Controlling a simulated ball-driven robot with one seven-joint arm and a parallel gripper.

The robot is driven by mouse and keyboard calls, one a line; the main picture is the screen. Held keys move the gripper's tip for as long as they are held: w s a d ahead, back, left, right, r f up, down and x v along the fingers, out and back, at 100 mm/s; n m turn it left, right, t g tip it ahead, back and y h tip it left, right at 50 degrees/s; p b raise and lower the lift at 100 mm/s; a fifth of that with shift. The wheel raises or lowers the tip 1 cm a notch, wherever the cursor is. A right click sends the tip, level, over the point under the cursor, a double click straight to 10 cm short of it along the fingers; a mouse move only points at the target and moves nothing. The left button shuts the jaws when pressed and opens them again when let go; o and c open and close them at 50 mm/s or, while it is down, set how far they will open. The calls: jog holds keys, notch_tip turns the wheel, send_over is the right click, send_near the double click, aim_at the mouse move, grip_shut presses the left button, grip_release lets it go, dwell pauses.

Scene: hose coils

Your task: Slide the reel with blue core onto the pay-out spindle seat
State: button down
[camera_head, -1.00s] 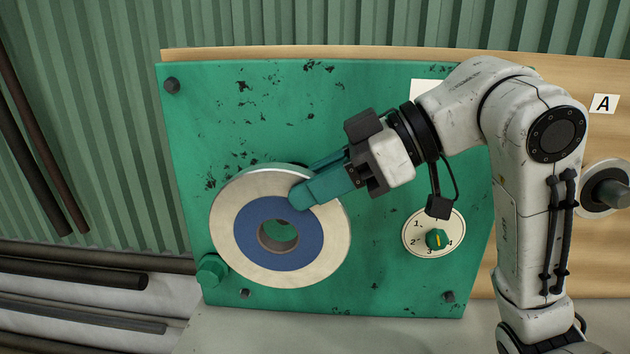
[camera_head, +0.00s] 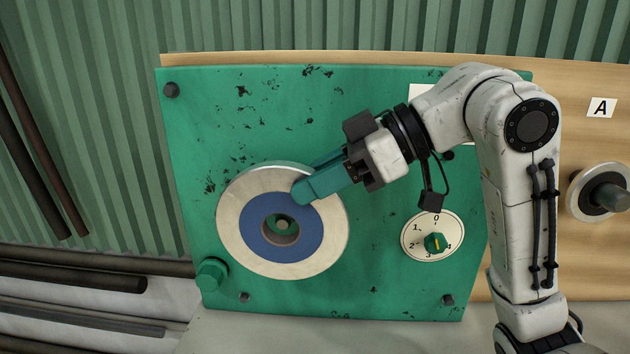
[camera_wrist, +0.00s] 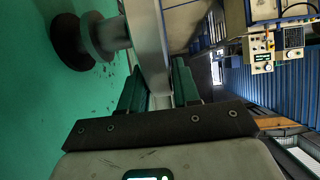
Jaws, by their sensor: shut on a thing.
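The reel with blue core (camera_head: 318,247) has a pale rim and a blue ring around an open bore. My gripper (camera_head: 308,177) is shut on its upper right rim, one teal finger in front and the other behind. The reel faces me before the green panel (camera_head: 380,285). A grey round end with a green middle shows in the bore. In the wrist view, the reel (camera_wrist: 149,40) is edge-on between the fingers. A grey spindle (camera_wrist: 105,38) with a dark flange stands out from the panel towards it. I cannot tell whether its tip is inside the bore.
A numbered dial with a green knob (camera_head: 437,243) is right of the reel. A green bolt (camera_head: 211,273) sits at its lower left. Dark pipes (camera_head: 75,281) lie at left.

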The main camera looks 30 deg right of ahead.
jog(key=shift+w+d+r+p, duration=0.1)
jog(key=shift+w+d+p, duration=0.05)
jog(key=shift+w+d, duration=0.5)
jog(key=shift+w+d+r+p, duration=0.15)
jog(key=shift+w+d, duration=0.25)
jog(key=shift+w, duration=0.35)
jog(key=shift+w+d+f, duration=0.1)
jog(key=shift+w+d, duration=0.6)
jog(key=shift+w, duration=0.25)
dwell(1.0)
jog(key=c, duration=0.8)
grip_release()
jog(key=shift+f, duration=0.1)
jog(key=shift+o, duration=0.3)
jog(key=shift+f, duration=0.15)
jog(key=shift+s+d+r+p, duration=0.15)
jog(key=shift+r+p, duration=0.1)
jog(key=shift+p, duration=0.2)
jog(key=shift+p+v, duration=0.45)
jog(key=shift+v, duration=0.35)
jog(key=shift+p+v, duration=0.65)
jog(key=shift+v, duration=0.45)
